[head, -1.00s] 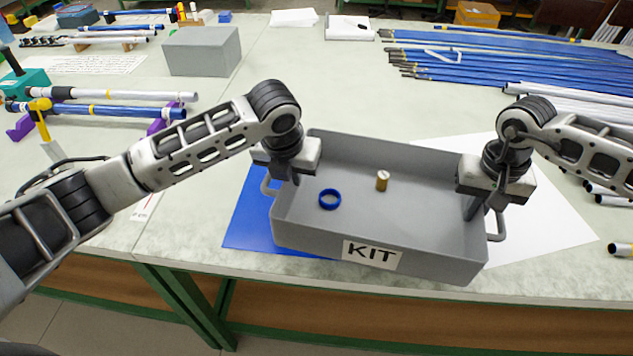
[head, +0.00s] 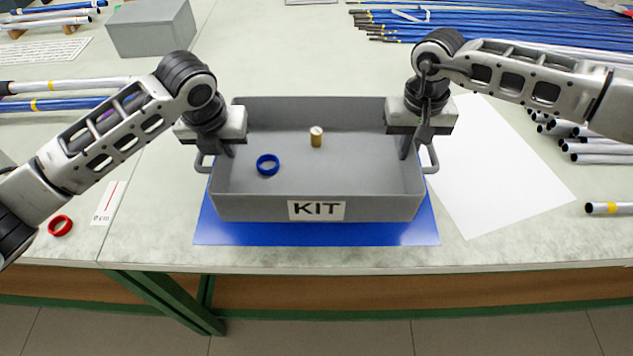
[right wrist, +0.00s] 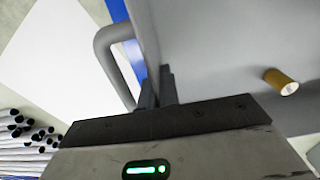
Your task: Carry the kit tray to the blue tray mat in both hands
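The grey kit tray (head: 250,208), labelled KIT, is over the blue tray mat (head: 315,234) in the head view. Blue shows in front of the tray and at both sides. I cannot tell whether its bottom touches the mat. A blue ring (head: 268,165) and a small brass cylinder (head: 316,137) are inside. My left gripper (head: 228,150) is shut on the tray's left side by its handle. My right gripper (head: 408,148) is shut on the right side; its fingers (right wrist: 156,88) show against the tray wall by the handle (right wrist: 112,62) in the right wrist view.
A white sheet (head: 495,165) lies right of the mat. White tubes (head: 590,143) and blue rods (head: 490,25) lie further right and back. A grey box (head: 152,28) stands back left. A red ring (head: 60,226) lies at left. The table's front edge is close to the mat.

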